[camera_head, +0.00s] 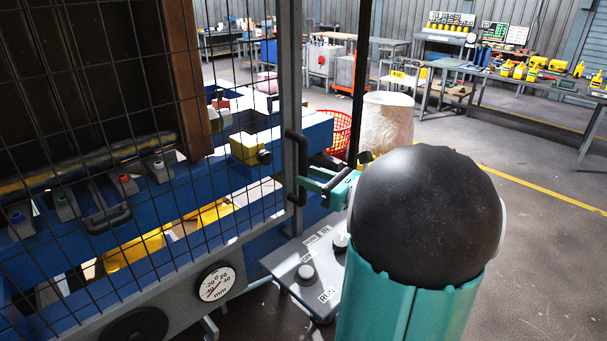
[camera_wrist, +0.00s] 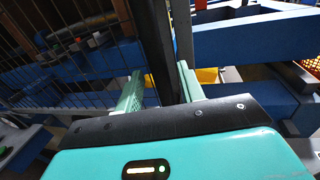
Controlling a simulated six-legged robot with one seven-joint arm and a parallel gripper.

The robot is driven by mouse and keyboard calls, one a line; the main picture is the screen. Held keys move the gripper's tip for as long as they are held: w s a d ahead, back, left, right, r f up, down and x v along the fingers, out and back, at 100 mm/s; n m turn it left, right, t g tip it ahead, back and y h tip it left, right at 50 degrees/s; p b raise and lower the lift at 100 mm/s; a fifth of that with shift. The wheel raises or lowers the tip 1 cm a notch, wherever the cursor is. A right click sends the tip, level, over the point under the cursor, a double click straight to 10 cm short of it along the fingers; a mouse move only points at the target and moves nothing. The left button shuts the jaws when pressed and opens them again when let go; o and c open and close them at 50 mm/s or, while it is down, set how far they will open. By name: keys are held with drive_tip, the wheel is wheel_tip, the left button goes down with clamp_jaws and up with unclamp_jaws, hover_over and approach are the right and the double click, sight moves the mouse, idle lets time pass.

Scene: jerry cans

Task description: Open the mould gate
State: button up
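The mould gate (camera_head: 291,70) is a black wire-mesh panel with a grey frame, at the left of the head view. It stands in front of the blue machine and appears closed. Its black upright handle (camera_head: 297,165) is on the frame's right edge. My gripper (camera_head: 318,180) is at the handle, coming from the right. In the wrist view a dark upright bar (camera_wrist: 154,45), apparently the handle, runs between the two spread teal fingers of my gripper (camera_wrist: 160,88). The fingers look open around it, with a gap on the left side. Contact cannot be told.
A control box (camera_head: 305,272) with knobs and a RUN label stands below my gripper. Floor at the right is open.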

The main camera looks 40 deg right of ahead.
sight(306, 176)
drive_tip(key=shift+x, duration=1.45)
clamp_jaws()
drive_tip(key=shift+a, duration=0.15)
